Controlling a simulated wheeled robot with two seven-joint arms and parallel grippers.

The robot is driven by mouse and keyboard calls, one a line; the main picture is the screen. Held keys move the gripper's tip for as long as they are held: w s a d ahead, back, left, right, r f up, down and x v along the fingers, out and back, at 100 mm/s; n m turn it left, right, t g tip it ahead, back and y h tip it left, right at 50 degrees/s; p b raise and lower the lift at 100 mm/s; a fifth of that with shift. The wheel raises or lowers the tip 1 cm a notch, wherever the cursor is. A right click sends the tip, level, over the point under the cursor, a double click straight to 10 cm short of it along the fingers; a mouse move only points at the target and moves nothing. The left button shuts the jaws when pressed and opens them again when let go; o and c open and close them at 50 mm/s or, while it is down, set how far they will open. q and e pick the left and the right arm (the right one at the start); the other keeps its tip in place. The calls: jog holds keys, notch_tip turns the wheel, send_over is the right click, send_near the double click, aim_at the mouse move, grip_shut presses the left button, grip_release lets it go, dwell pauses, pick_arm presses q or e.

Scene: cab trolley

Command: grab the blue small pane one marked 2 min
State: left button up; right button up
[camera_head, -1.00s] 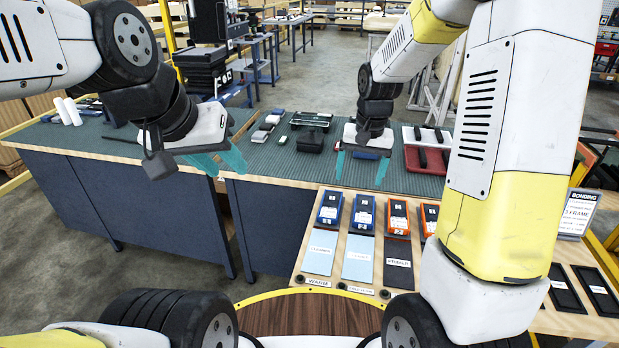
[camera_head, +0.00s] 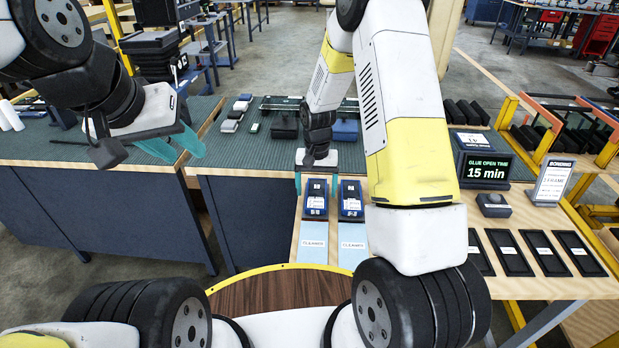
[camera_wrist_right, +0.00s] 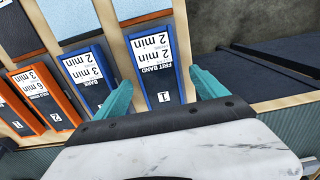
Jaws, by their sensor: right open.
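A blue box labelled "FRIT BAND" and "2 min" (camera_wrist_right: 158,65) lies in a slot between wooden strips; it shows at the left of the row in the head view (camera_head: 315,204). My right gripper (camera_head: 316,182) is open over its far end. In the right wrist view its teal fingers (camera_wrist_right: 161,88) stand either side of this box; I cannot tell if they touch it. My left gripper (camera_head: 172,148) is open and empty above the green-topped bench.
An orange box (camera_wrist_right: 42,95) lies beyond the "BARE" box. Pale blue cards (camera_head: 312,240) lie in front of the boxes. A "15 min" display (camera_head: 486,169) and several black trays (camera_head: 510,252) stand to the right. My right arm hides part of the board.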

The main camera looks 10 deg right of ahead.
jog(key=shift+f, duration=0.35)
jog(key=shift+c, duration=0.4)
jog(key=c, duration=1.4)
jog(key=shift+c, duration=0.9)
jog(key=shift+r, duration=0.15)
